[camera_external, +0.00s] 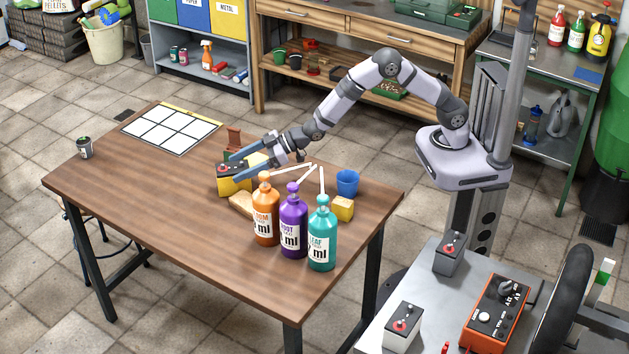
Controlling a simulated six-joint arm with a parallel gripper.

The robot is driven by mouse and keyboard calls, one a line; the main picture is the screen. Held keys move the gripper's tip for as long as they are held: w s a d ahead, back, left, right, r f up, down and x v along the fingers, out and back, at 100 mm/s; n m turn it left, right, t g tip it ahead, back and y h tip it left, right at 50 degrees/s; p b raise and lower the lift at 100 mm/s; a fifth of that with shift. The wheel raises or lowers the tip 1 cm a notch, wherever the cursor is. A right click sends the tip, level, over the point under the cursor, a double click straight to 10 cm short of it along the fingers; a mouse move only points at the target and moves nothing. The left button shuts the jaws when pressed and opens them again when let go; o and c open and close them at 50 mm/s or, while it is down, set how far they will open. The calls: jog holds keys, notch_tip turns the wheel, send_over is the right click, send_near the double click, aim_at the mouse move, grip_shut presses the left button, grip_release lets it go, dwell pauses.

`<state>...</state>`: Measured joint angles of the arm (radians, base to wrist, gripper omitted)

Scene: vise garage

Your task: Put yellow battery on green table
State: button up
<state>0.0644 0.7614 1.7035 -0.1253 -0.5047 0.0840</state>
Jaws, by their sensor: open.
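The yellow battery (234,186), a yellow box with a dark top, stands on the brown wooden table near its middle. My gripper (236,168) is open at the battery, its two blue-grey fingers pointing left at about the height of its top. I cannot tell whether the fingers touch the battery. The green table (590,118), with green legs and a grey top, stands at the right behind my arm. It holds red, green and yellow bottles near its back.
Orange (264,215), purple (291,226) and teal (321,240) pump bottles stand in front of my gripper. A blue cup (347,183) and a yellow block (343,209) are to its right. A white-squared panel (170,130) lies at the left. A grey post (519,80) rises before the green table.

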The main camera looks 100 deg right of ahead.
aim_at(238, 167)
jog(key=shift+w+f, duration=0.25)
jog(key=shift+w, duration=0.2)
grip_shut()
jog(key=shift+w+r, duration=0.2)
jog(key=shift+r, duration=0.55)
notch_tip(238, 167, up, 9)
jog(key=shift+b, duration=0.45)
